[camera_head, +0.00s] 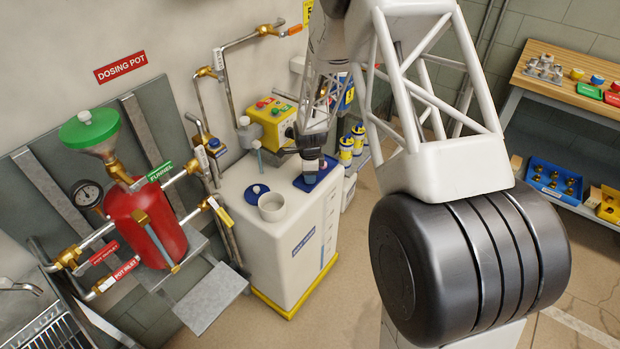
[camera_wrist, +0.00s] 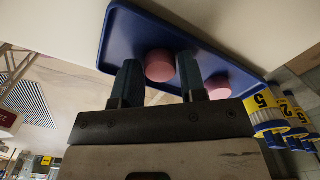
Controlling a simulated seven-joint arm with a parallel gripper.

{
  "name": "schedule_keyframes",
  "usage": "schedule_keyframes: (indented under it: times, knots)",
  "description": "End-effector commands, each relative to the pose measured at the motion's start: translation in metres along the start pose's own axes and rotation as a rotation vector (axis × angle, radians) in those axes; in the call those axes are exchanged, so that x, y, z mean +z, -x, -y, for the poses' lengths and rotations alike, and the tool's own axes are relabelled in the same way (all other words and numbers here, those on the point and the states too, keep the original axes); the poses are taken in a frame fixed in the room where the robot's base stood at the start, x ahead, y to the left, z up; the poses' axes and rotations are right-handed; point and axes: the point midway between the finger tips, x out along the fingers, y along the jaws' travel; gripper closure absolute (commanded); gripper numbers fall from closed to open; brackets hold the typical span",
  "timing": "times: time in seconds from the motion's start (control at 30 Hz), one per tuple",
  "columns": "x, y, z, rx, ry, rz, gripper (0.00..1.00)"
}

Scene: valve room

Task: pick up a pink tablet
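Two pink tablets lie on a shallow blue tray (camera_wrist: 118,30) in the wrist view. One pink tablet (camera_wrist: 160,65) shows just between and beyond my fingertips. The other pink tablet (camera_wrist: 218,87) lies to its right, outside the right finger. My gripper (camera_wrist: 157,72) is open, its two dark fingers on either side of the first tablet. The gap to each finger is very small, and I cannot tell whether they touch.
A yellow control box (camera_head: 270,122) stands close behind. Yellow-blue canisters (camera_head: 346,148) stand at the right. A red dosing pot (camera_head: 148,225) is further left.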

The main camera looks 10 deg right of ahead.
Motion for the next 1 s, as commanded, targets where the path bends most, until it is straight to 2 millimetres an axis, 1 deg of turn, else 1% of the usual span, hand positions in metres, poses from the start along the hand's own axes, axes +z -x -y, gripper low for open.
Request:
schedule_keyframes:
  times: [0.57,0.6,0.67,0.7,0.8,1.0]
  knots:
    - [0.0000,-0.0020,0.0001,-0.001,0.000,0.000,0.61]
    - [0.0000,-0.0019,0.0002,-0.001,0.000,0.000,0.63]
    - [0.0000,-0.0019,0.0002,-0.001,0.000,0.000,0.72]
    - [0.0000,-0.0019,0.0002,-0.001,0.000,0.000,0.78]
    - [0.0000,-0.0019,0.0002,-0.001,0.000,0.000,0.91]
    - [0.0000,-0.0018,0.0002,-0.001,0.000,0.000,0.91]
